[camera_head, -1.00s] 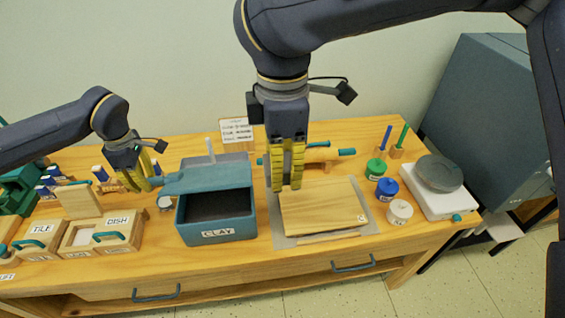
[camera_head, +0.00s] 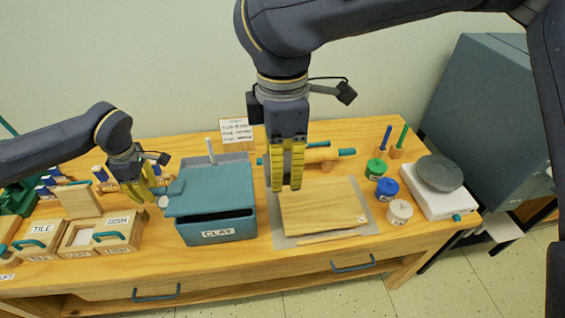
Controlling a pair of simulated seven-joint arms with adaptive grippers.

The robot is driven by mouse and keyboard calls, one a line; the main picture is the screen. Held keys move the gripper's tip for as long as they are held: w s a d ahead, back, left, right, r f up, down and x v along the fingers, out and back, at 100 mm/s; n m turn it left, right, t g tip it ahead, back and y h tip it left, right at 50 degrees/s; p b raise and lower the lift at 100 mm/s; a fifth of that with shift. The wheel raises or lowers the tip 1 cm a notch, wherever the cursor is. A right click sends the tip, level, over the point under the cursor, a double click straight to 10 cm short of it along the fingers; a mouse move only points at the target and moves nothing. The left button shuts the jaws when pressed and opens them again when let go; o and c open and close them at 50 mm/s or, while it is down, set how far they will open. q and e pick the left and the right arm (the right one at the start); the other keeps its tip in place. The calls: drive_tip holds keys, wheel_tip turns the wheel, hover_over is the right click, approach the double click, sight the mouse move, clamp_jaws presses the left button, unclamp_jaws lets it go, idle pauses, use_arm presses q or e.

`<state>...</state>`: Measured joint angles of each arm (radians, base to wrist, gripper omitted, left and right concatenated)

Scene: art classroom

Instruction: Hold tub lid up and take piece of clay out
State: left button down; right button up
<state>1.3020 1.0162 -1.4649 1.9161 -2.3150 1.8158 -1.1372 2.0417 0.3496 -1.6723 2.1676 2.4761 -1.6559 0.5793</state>
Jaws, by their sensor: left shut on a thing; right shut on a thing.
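The blue-grey clay tub (camera_head: 217,228), labelled CLAY, stands at the middle of the table. Its lid (camera_head: 212,187) is tilted slightly open, with a narrow dark gap at the front; the inside is mostly hidden. My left gripper (camera_head: 146,192) is shut on the tab at the lid's left side. My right gripper (camera_head: 285,186) points down, just right of the tub, above the left edge of the wooden board. It is shut on what I take to be the piece of clay, hardly visible between the yellow fingers.
The wooden board (camera_head: 325,207) lies on a grey mat right of the tub. A rolling pin (camera_head: 320,154) lies behind it. Several small jars (camera_head: 386,189) and a white scale (camera_head: 436,196) stand at the right. Lidded wooden boxes (camera_head: 105,234) stand at the left.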

use_arm(q)
drive_tip(key=shift+s+f, duration=0.2)
drive_tip(key=shift+f, duration=1.1)
drive_tip(key=c, duration=1.1)
unclamp_jaws()
drive_tip(key=shift+r, duration=3.45)
drive_tip(key=shift+d, duration=0.1)
